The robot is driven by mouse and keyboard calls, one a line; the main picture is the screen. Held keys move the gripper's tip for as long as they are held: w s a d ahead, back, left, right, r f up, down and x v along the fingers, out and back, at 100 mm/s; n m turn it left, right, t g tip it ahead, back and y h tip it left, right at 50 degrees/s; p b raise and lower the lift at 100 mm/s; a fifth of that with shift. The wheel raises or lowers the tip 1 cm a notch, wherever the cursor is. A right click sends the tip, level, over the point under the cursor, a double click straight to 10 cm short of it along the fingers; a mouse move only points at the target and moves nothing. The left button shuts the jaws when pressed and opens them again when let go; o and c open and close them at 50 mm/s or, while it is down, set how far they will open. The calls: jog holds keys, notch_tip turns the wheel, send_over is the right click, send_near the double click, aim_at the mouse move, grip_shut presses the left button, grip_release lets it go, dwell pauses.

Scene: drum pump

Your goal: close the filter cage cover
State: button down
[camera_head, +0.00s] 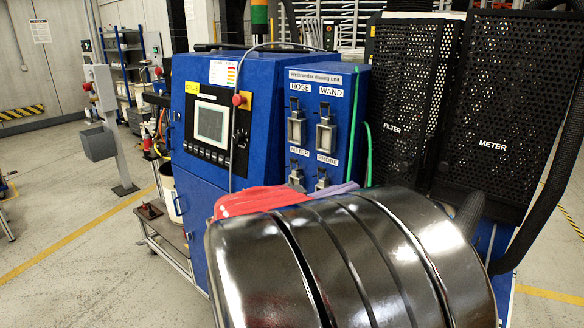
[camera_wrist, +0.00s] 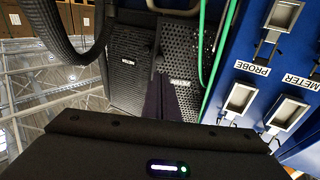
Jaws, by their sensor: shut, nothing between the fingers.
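The filter cage cover, a black perforated panel marked FILTER (camera_head: 405,95), stands right of the blue dosing unit in the head view. A slanted strip shows along its right side; I cannot tell how far ajar it is. Its lower part is hidden. In the wrist view, which looks upside down, a perforated panel (camera_wrist: 182,84) with a label too small to read surely lies right of the METER panel. My gripper (camera_wrist: 160,78) shows there as dark fingers in front of the panels. It is shut and empty. I cannot tell whether it touches a panel.
The METER panel (camera_head: 510,110) stands to the right, with a thick black hose (camera_head: 566,150) beside it. Green tubing (camera_head: 369,145) runs between the blue cabinet (camera_head: 190,125) and the cage. Metal holders (camera_head: 296,128) stick out of the cabinet front. Open floor lies at the left.

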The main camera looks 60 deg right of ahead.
aim_at(402, 169)
jog(key=shift+d, duration=0.1)
jog(key=shift+x, duration=6.9)
